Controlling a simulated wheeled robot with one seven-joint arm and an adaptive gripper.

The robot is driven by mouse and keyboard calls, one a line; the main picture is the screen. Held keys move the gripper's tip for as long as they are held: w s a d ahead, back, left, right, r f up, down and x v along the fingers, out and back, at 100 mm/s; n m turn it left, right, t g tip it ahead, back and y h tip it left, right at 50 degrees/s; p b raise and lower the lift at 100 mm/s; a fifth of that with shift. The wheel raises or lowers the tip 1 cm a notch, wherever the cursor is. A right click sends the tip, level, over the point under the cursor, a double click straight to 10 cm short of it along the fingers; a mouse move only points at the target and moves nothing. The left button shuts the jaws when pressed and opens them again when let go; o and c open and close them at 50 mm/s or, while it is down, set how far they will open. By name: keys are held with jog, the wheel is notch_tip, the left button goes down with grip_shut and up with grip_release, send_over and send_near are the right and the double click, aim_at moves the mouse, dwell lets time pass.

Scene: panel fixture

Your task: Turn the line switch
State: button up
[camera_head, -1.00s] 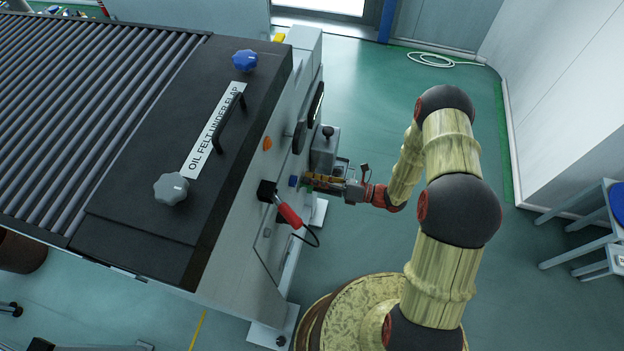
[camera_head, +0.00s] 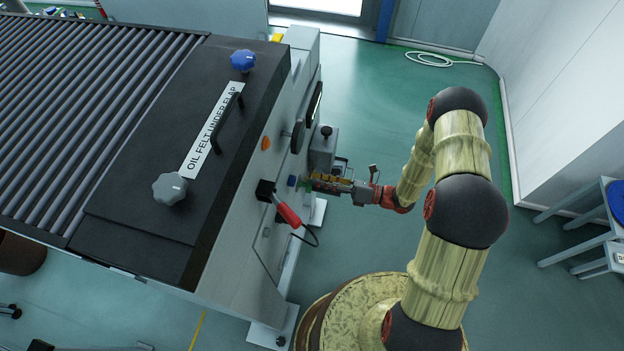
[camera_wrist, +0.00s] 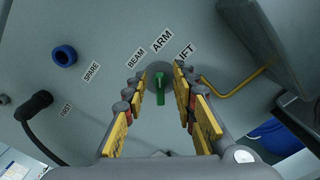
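A green switch handle (camera_wrist: 160,90) stands out from the grey panel (camera_wrist: 110,95) in the wrist view, pointing downward in the picture. The labels near it read ARM, BEAM and one partly hidden word ending in IFT. No label reading "line" is visible. My gripper (camera_wrist: 158,78) is open, its yellow fingers on either side of the green handle with a gap on both sides. In the head view my gripper (camera_head: 313,183) is at the machine's side panel, and the handle is mostly hidden by the fingers.
A blue knob (camera_wrist: 64,56) is by the SPARE label, and a black plug with a cable (camera_wrist: 36,104) is near FIRST. A bent yellow rod (camera_wrist: 236,88) is right of the fingers.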

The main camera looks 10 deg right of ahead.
jog(key=v, duration=0.9)
jog(key=shift+r, duration=0.1)
